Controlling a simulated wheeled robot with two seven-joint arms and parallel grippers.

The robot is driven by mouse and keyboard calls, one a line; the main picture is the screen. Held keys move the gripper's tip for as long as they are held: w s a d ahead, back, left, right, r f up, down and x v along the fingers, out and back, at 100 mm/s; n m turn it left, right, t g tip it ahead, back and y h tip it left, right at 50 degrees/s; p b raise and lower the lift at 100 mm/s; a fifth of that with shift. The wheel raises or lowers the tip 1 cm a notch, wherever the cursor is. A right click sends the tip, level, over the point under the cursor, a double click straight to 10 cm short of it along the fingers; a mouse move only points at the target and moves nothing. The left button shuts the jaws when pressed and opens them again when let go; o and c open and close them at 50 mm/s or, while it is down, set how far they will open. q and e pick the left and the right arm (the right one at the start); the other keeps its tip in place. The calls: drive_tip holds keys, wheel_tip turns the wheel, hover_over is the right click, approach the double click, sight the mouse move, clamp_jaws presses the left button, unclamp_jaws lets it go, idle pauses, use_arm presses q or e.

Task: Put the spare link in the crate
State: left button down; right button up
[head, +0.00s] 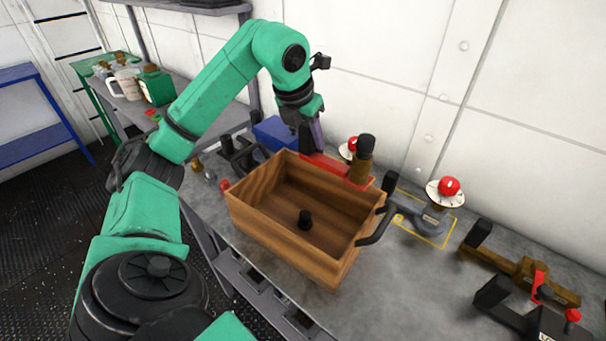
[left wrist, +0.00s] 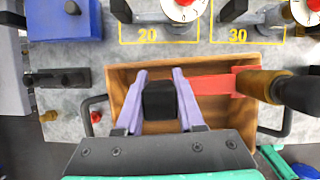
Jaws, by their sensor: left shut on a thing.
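My left gripper (head: 316,146) is shut on the spare link, fingers pointing down. The link has a red bar (head: 328,168) with an upright brown, black-topped cylinder (head: 361,165) at one end. In the left wrist view, a black block (left wrist: 160,100) sits between the two purple fingers, and the red bar (left wrist: 212,84) runs right from it. The wooden crate (head: 264,231) stands open on the bench, and its rim also shows in the left wrist view (left wrist: 118,76). The link appears above the crate's far side, with the cylinder end near its right wall. My right gripper is out of view.
Red-knobbed gauges (head: 446,190) stand along the wall, and brown and black fittings (head: 522,272) lie at the right.

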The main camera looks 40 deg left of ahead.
sight(312, 156)
use_arm(q)
drive_tip(key=f, duration=0.5)
drive_tip(key=shift+d+b, duration=0.3)
drive_tip(key=shift+b, duration=0.1)
drive_tip(key=f, duration=0.5)
drive_tip(key=shift+a+f, duration=0.3)
drive_tip(key=shift+f, duration=0.05)
drive_tip(key=shift+d+f+b, duration=0.1)
drive_tip(key=shift+f+b, duration=0.2)
drive_tip(key=shift+f, duration=0.1)
wheel_tip(312, 156, down, 3)
drive_tip(key=shift+f, duration=0.2)
drive_tip(key=c, duration=0.5)
unclamp_jaws()
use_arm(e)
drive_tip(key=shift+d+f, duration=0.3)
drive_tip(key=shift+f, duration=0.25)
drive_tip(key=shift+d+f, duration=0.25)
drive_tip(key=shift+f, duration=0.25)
